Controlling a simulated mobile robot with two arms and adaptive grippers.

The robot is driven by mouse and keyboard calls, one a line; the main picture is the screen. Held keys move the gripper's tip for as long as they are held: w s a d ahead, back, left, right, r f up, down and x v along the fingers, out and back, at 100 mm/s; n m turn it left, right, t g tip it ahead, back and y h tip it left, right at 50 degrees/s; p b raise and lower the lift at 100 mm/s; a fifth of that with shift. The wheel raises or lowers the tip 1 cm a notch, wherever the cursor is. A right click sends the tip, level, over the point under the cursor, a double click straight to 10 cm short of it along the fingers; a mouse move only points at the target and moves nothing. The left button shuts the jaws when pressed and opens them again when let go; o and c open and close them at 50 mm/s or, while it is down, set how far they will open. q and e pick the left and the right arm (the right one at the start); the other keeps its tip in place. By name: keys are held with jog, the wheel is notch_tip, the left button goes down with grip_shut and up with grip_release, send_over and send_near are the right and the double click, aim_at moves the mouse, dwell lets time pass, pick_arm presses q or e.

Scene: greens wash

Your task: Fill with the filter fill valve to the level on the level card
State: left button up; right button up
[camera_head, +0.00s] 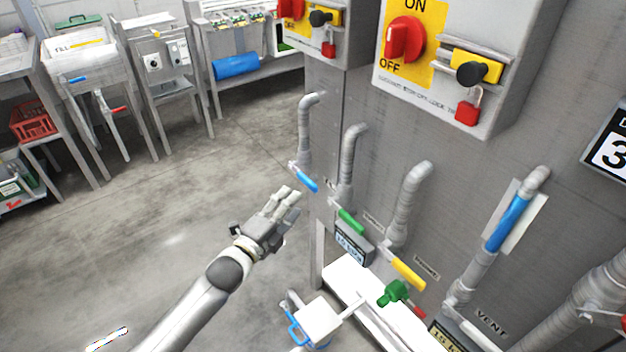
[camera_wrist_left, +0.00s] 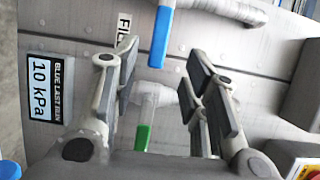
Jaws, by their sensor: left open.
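A blue valve handle (camera_head: 303,177) sits on the pipe at the left end of the grey panel. My left gripper (camera_head: 289,197) is open and empty, just below and left of this handle in the head view. In the left wrist view the blue handle (camera_wrist_left: 161,36) lies ahead of and between the open fingers (camera_wrist_left: 164,72), with no clear contact. A partly cut-off label (camera_wrist_left: 124,27) beginning "FIL" is beside it. A sheet reading "FILL" (camera_head: 75,45) lies on a stand at the back left; I cannot tell whether it is the level card. My right gripper is not in view.
A green handle (camera_head: 350,220), a yellow handle (camera_head: 407,272) and another blue handle (camera_head: 508,222) follow along the panel. A white-topped container with blue handles (camera_head: 317,322) stands below. A "10 kPa" plate (camera_wrist_left: 50,88) is left of the fingers. The floor at left is clear.

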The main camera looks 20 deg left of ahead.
aim_at(307, 184)
pick_arm(q)
jog(key=x, duration=0.9)
jog(key=shift+w+d+f, duration=0.1)
jog(key=shift+w, duration=0.2)
grip_shut()
